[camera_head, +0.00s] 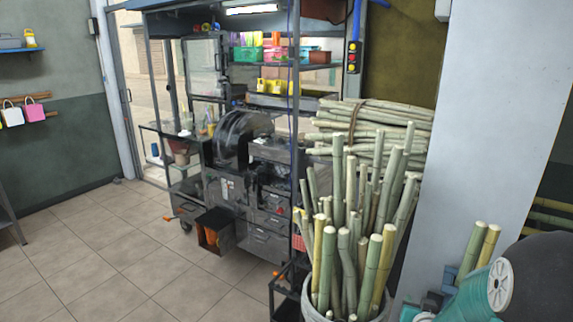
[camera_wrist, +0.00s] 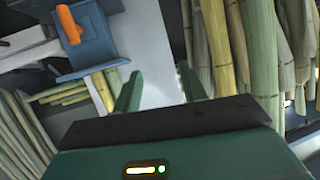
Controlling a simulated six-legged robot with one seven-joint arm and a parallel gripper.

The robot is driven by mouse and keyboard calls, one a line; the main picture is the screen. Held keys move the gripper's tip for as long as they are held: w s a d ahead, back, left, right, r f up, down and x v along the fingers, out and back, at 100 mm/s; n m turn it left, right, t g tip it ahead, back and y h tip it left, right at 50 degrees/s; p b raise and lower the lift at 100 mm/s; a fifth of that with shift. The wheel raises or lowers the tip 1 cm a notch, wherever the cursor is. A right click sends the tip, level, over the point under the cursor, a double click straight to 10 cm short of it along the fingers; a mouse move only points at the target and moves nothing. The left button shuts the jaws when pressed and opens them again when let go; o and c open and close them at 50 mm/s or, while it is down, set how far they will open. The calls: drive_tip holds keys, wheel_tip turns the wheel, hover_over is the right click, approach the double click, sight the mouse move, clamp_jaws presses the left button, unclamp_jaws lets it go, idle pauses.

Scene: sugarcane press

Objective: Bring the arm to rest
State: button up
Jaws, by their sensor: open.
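My gripper (camera_wrist: 158,82) shows in the wrist view with its two green fingers spread apart. It is open, and nothing is between the fingers. Beyond them is a pale surface. Upright sugarcane stalks (camera_wrist: 243,50) stand to the right of the fingers in the wrist view. More stalks lie at the left and behind. In the head view my arm shows only in part, at the lower right corner beside the white pillar (camera_head: 475,120). I cannot make out the gripper's fingers there.
A bin (camera_head: 317,305) full of upright sugarcane (camera_head: 345,230) stands left of my arm. A cane stack lies behind it. The press machine (camera_head: 245,160) stands at the centre. A blue part with an orange handle (camera_wrist: 68,25) shows in the wrist view. The tiled floor (camera_head: 110,260) at left is clear.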

drive_tip(key=s+a+r+n+g+y, duration=0.2)
drive_tip(key=a+r, duration=0.5)
drive_tip(key=s+a+r+n+g+y, duration=0.1)
drive_tip(key=s+a+r, duration=0.4)
drive_tip(key=s, duration=0.5)
drive_tip(key=s+a+r+n+g+y, duration=0.1)
drive_tip(key=s+a+r+g, duration=0.3)
drive_tip(key=s+a, duration=0.4)
drive_tip(key=s+r+n, duration=0.1)
drive_tip(key=s, duration=0.2)
drive_tip(key=shift+a+r+y, duration=0.3)
drive_tip(key=shift+r+y, duration=0.1)
drive_tip(key=shift+c, duration=0.6)
drive_tip(key=shift+a, duration=0.25)
